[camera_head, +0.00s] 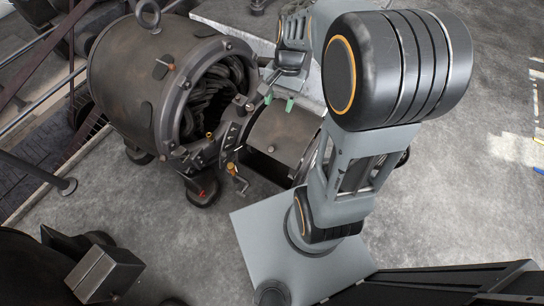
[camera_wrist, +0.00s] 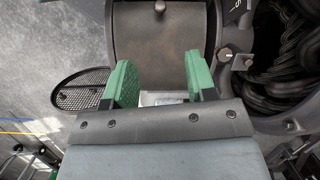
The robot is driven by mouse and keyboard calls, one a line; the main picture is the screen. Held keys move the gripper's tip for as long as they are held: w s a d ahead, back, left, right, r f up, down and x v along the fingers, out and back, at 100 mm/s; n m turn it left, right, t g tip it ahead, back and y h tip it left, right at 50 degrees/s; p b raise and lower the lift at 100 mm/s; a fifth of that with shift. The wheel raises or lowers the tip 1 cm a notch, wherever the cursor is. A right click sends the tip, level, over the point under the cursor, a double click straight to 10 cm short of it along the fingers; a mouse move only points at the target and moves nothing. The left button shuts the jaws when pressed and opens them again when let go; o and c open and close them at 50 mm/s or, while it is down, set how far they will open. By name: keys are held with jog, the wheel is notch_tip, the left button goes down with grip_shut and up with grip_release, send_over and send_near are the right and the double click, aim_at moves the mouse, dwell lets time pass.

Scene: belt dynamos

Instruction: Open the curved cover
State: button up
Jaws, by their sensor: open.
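The curved cover (camera_head: 285,132) is a brown-grey metal panel on the right part of the dynamo, with a dark gap along its near lower edge. In the wrist view the cover (camera_wrist: 160,45) fills the top middle, with a small round knob (camera_wrist: 160,6) at its upper edge. My gripper (camera_head: 278,102) is at the cover's far edge in the head view. Its two green fingers are apart in the wrist view (camera_wrist: 158,72), one toward each side of the panel, with nothing held between them. I cannot tell whether they touch the cover.
The large dynamo drum (camera_head: 140,80) stands left of the cover, its open end showing dark windings (camera_head: 212,95). A small crank-like handle (camera_head: 238,178) sticks out near the cover. A round mesh grille (camera_wrist: 80,90) lies left in the wrist view. Grey floor (camera_head: 450,190) is clear at right.

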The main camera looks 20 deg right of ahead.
jog(key=m+g+y+b, duration=0.1)
jog(key=m+b, duration=0.1)
jog(key=b, duration=0.2)
send_near(271, 147)
jog(key=b+x, duration=0.4)
jog(key=x, duration=0.5)
jog(key=shift+f+b, duration=0.15)
jog(key=shift+b, duration=0.2)
grip_shut()
